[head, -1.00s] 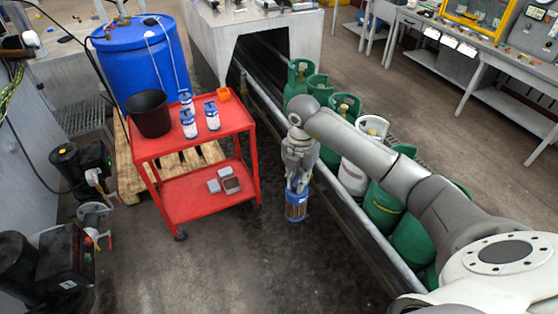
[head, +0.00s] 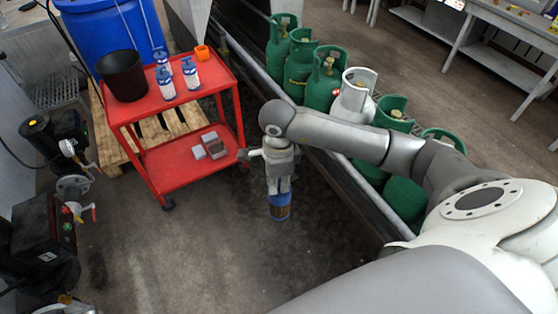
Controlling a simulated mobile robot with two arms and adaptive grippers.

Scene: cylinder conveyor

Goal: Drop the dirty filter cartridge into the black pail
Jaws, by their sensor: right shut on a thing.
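The dirty filter cartridge (head: 279,208), brown with blue ends, hangs upright below my right gripper (head: 279,190). The gripper is shut on its top and holds it above the open floor, to the right of the red cart. The black pail (head: 122,75) stands on the cart's top shelf at its back left corner, up and left of the cartridge. The pail's inside is dark, so I cannot tell what it holds. My left gripper is not in view.
The red cart (head: 200,84) also carries several white-and-blue cartridges (head: 191,74) and an orange cup (head: 203,52). Small boxes (head: 210,143) lie on its lower shelf. A blue barrel (head: 112,32) stands behind it. Green gas cylinders (head: 325,80) line the conveyor at right.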

